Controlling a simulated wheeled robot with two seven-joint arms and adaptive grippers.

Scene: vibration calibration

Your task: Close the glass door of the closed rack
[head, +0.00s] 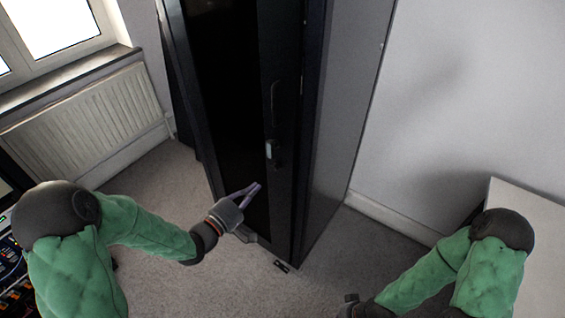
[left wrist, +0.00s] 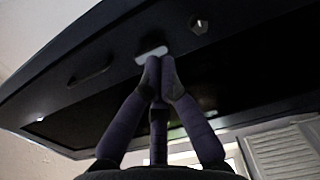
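The closed rack (head: 340,110) is a tall dark cabinet in the middle of the head view. Its black glass door (head: 225,90) faces left, with a dark frame, a long handle (head: 274,100) and a small light latch plate (head: 270,149). The door looks at or near the rack's frame; I cannot tell whether a gap is left. My left gripper (head: 257,186) is in front of the door's lower part, below the latch plate. In the left wrist view its fingertips (left wrist: 160,67) meet, empty, near the light plate (left wrist: 152,53); contact is unclear. My right gripper (head: 350,298) barely shows at the bottom edge, fingers hidden.
A radiator (head: 85,115) sits under a window (head: 55,25) at the left. Equipment with cables (head: 12,265) stands at the lower left edge. A white surface (head: 530,215) is at the right.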

